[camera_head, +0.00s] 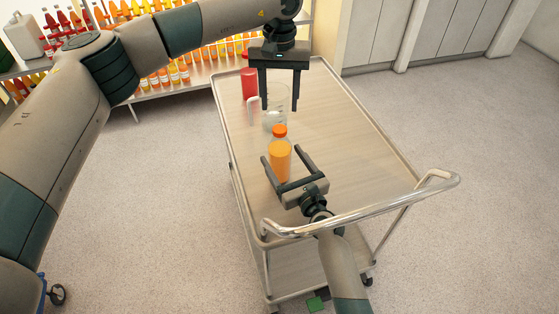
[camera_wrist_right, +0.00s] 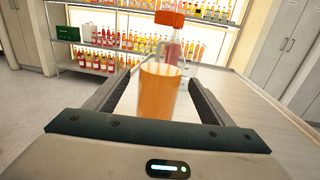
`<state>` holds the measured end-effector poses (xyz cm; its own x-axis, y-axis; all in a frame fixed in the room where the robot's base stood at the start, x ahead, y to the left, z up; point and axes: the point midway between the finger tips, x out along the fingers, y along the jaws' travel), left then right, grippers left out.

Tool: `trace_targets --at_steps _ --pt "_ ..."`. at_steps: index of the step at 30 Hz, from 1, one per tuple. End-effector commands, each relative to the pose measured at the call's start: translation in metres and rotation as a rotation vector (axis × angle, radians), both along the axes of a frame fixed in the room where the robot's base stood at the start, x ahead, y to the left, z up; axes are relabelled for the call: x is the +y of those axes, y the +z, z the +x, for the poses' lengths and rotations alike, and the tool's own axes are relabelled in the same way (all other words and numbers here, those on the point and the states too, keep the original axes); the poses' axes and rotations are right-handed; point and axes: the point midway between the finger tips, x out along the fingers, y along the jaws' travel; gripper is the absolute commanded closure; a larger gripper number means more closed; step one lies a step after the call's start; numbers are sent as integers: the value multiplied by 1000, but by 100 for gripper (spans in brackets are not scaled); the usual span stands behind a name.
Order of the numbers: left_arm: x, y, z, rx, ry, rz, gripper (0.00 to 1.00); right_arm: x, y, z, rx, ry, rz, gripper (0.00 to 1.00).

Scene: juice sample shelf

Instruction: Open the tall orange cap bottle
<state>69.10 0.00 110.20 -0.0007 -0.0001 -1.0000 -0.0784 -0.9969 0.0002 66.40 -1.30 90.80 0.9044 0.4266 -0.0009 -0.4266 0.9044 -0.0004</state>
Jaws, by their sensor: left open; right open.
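A bottle of orange juice with an orange cap (camera_head: 280,158) stands upright on the trolley top. In the right wrist view the bottle (camera_wrist_right: 159,90) stands between the fingers, its orange cap (camera_wrist_right: 170,18) on top. My right gripper (camera_head: 285,167) is open, low over the trolley, with its fingers on either side of the bottle's body; a gap shows on both sides in the wrist view.
The wooden-topped trolley (camera_head: 355,145) has a raised rim and a metal handle (camera_head: 400,203) at the near end. A red container (camera_head: 249,84) stands at its far left corner. A shelf with several juice bottles (camera_head: 205,52) is behind. The trolley's right side is clear.

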Motion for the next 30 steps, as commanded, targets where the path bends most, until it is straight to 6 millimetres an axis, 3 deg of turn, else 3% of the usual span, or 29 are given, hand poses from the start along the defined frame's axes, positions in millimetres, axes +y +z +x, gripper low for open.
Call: trace_targets --at_steps 7,19,28,30 --pt "0 0 0 0 0 0 52 11 0 23 0 1 0 25" --pt "0 0 0 0 0 0 52 13 0 28 0 0 1 25" --pt "0 0 0 0 0 0 52 13 0 28 0 0 0 96" --pt "0 0 0 0 -5 0 52 13 0 28 0 0 0 100"
